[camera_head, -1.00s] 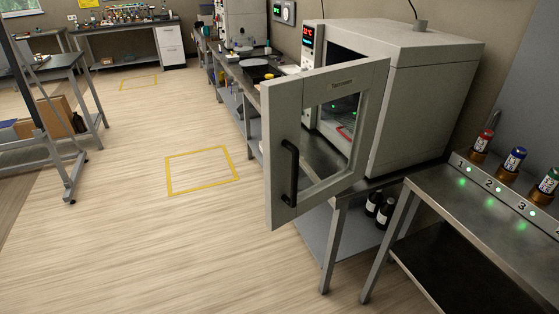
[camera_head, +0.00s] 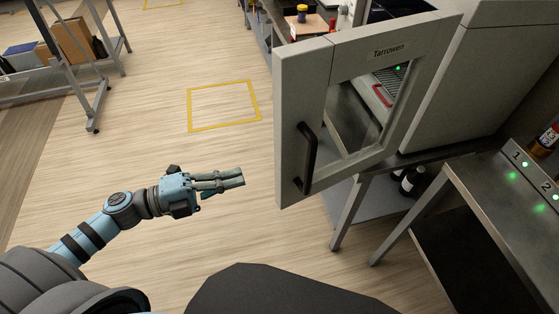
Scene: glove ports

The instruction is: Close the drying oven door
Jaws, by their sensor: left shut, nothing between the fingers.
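The drying oven door (camera_head: 300,75) is a grey frame with a glass window, labelled "Tarrowen". It stands swung open, out from the grey oven (camera_head: 470,80) at the right. A black vertical handle (camera_head: 307,157) is on the door's left part. My left gripper (camera_head: 241,178) is shut and empty, left of the door and a little lower than the handle in the picture. It is apart from the handle. My right gripper is not in view.
A steel table (camera_head: 500,200) with numbered green lights stands at the right. Dark bottles (camera_head: 411,181) stand under the oven's bench. A yellow floor square (camera_head: 224,105) lies left of the door. The wooden floor (camera_head: 150,140) there is clear.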

